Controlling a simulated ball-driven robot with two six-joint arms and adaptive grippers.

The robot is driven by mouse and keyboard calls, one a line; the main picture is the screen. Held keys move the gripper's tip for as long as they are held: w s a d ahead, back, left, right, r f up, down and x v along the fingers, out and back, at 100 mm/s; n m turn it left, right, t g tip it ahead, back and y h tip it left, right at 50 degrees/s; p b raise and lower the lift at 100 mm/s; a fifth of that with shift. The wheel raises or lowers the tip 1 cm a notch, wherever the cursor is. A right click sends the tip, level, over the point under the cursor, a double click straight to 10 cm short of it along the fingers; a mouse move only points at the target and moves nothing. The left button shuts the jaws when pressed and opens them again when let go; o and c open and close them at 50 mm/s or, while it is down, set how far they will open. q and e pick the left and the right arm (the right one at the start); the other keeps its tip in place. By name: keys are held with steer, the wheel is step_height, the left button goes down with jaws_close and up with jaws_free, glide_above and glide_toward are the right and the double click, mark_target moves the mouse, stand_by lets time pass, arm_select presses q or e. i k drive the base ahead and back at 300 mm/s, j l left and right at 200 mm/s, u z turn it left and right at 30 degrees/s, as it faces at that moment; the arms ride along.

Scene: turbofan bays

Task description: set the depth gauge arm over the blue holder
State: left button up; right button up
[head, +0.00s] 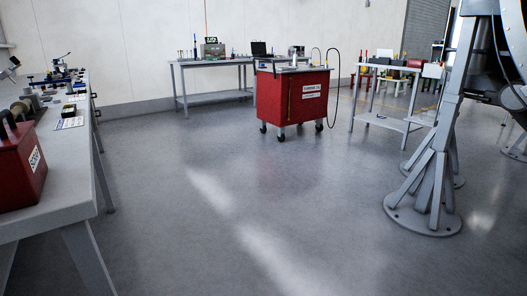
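Neither of my grippers shows in the head view. On the far part of the left workbench (66,165) stands a small fixture (52,77) with blue and dark parts. At this distance I cannot tell whether it is the depth gauge arm, the blue holder or both. No other blue holder can be made out clearly.
A red toolbox (20,168) sits on the bench's near end. A red wheeled cart (284,105) stands ahead before a back table (215,97). A grey table (388,123) and a large grey stand (435,195) are at right. The middle floor (260,200) is clear.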

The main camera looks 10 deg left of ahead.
mark_target(49, 79)
steer(key=i+l+z, duration=0.2)
steer(key=i, duration=0.3)
steer(key=i+z, duration=0.2)
steer(key=i, duration=0.3)
steer(key=i+u, duration=1.1)
steer(key=i+j+u, duration=0.1)
steer(key=i+u, duration=0.95)
steer(key=u, duration=0.15)
steer(key=i+l+u, duration=0.25)
steer(key=u, duration=0.15)
steer(key=i+l+u, duration=0.15)
steer(key=i, duration=0.2)
steer(key=i+u, duration=0.1)
steer(key=u, duration=0.3)
steer(key=i+l+u, duration=0.1)
steer(key=u, duration=0.25)
